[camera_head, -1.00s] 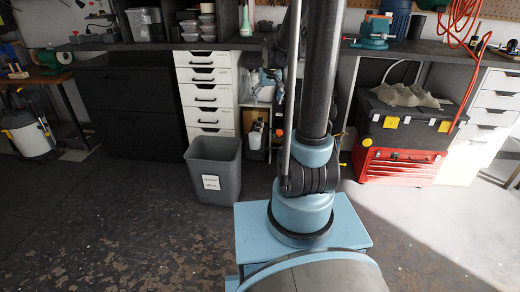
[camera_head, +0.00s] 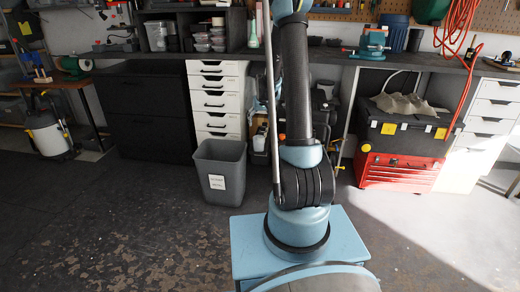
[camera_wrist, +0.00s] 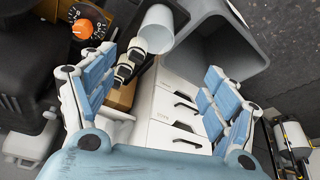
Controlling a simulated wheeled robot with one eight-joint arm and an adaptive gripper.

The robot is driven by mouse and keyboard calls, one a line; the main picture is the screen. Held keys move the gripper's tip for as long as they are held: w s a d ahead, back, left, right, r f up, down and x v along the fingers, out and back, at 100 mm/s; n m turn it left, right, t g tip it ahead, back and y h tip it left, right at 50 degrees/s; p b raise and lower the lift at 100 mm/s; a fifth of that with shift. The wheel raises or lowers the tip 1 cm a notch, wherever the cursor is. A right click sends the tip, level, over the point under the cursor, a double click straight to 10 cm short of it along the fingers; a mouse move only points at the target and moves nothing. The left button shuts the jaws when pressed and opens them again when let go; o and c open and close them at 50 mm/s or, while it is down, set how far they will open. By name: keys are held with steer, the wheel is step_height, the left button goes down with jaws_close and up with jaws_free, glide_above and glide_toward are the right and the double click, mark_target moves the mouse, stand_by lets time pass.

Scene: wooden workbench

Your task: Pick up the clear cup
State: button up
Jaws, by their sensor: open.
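My gripper (camera_wrist: 163,63) shows in the wrist view with its two blue-padded fingers spread wide apart. Nothing is held between them. A pale, whitish cylinder (camera_wrist: 157,28) shows beyond the fingers at the top of the wrist view, beside the grey bin; I cannot tell whether it is the clear cup. In the head view my gripper is out of frame, and I cannot make out a clear cup for certain. Small clear-looking containers (camera_head: 203,42) stand in a dark shelf cubby at the back.
A grey bin (camera_head: 219,172) stands on the floor before white drawers (camera_head: 218,98); the bin (camera_wrist: 215,40) and drawers (camera_wrist: 175,115) also show in the wrist view. A red toolbox (camera_head: 398,171) is at right under the dark workbench (camera_head: 345,55).

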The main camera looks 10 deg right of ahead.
glide_toward(259, 139)
steer(key=s, duration=0.2)
steer(key=shift+a+x, duration=0.15)
steer(key=shift+x, duration=1.8)
steer(key=shift+a+x, duration=0.2)
steer(key=shift+x, duration=1.75)
steer(key=shift+s, duration=0.2)
steer(key=shift+c, duration=0.6)
steer(key=c, duration=1)
